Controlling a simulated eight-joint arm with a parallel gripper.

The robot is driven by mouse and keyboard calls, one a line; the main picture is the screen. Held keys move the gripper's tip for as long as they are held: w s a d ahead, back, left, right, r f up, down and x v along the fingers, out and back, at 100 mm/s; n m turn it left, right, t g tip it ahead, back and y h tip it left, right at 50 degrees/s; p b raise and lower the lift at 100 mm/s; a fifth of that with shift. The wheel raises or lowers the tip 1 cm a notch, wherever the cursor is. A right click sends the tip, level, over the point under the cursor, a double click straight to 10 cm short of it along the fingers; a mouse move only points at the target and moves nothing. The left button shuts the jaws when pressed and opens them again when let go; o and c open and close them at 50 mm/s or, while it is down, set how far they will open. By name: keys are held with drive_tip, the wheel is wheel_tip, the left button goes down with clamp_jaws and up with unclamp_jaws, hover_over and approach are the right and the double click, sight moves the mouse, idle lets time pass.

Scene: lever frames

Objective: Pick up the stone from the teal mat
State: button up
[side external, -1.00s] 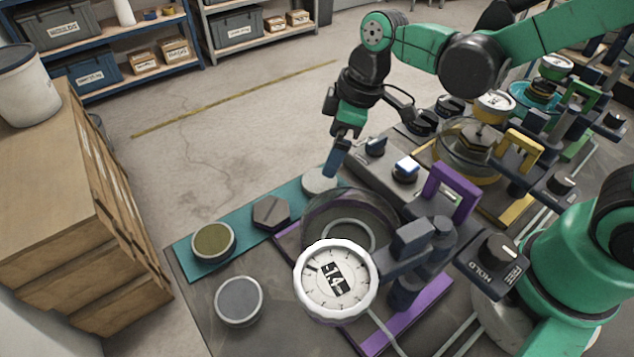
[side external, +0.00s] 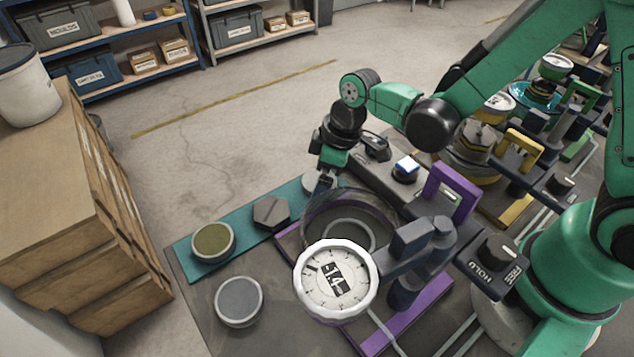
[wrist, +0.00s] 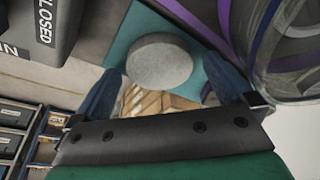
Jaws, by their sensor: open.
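The stone, a pale grey speckled round disc, lies on the teal mat's far end in the wrist view (wrist: 160,60). In the side view only part of the stone (side external: 309,187) shows beside my gripper. The teal mat (side external: 240,223) runs diagonally along the bench's left edge. My gripper (side external: 325,184) is low over the stone. In the wrist view its two blue fingers (wrist: 160,82) are spread apart, with the stone just beyond the gap between them. I cannot tell whether they touch it.
A hexagonal grey piece (side external: 271,212) and an olive-topped disc (side external: 213,241) share the mat. A clear round bowl (side external: 375,212) stands close beside the stone.

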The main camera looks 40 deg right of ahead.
drive_tip(key=c, duration=1.2)
drive_tip(key=shift+c, duration=0.2)
drive_tip(key=shift+r, duration=0.1)
